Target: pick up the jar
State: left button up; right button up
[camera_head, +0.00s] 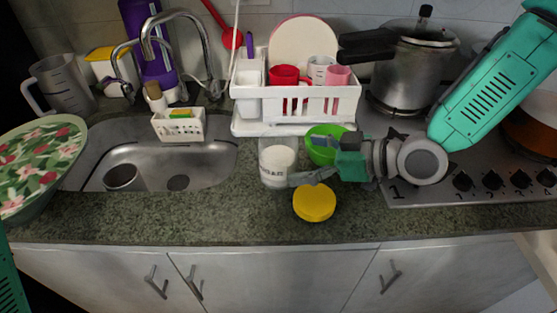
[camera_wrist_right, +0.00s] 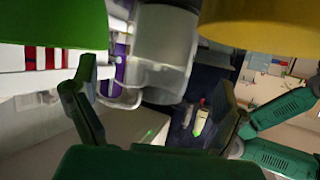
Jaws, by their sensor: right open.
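The jar (camera_head: 277,163) is clear with whitish contents and dark lettering. It stands upright on the counter, just in front of the dish rack. My right gripper (camera_head: 309,161) comes in from the right with its fingers open toward the jar. In the right wrist view the jar (camera_wrist_right: 163,55) shows ahead, between the open fingers (camera_wrist_right: 155,88). The fingers do not appear closed on it; whether one touches it I cannot tell. My left gripper is out of view; only a bit of my left arm shows at the lower left.
A green bowl (camera_head: 325,144) sits right behind the right gripper, and a yellow lid (camera_head: 314,203) lies in front of it. The white dish rack (camera_head: 310,104) with cups is behind. The sink (camera_head: 163,165) is left, the stove (camera_head: 478,178) right. The front counter is mostly clear.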

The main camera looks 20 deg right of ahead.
aim_at(279, 158)
jog(key=shift+w+a+f, duration=0.2)
jog(key=shift+w+a, duration=0.1)
jog(key=shift+a, duration=0.25)
jog(key=x, duration=0.5)
jog(key=c, duration=1.8)
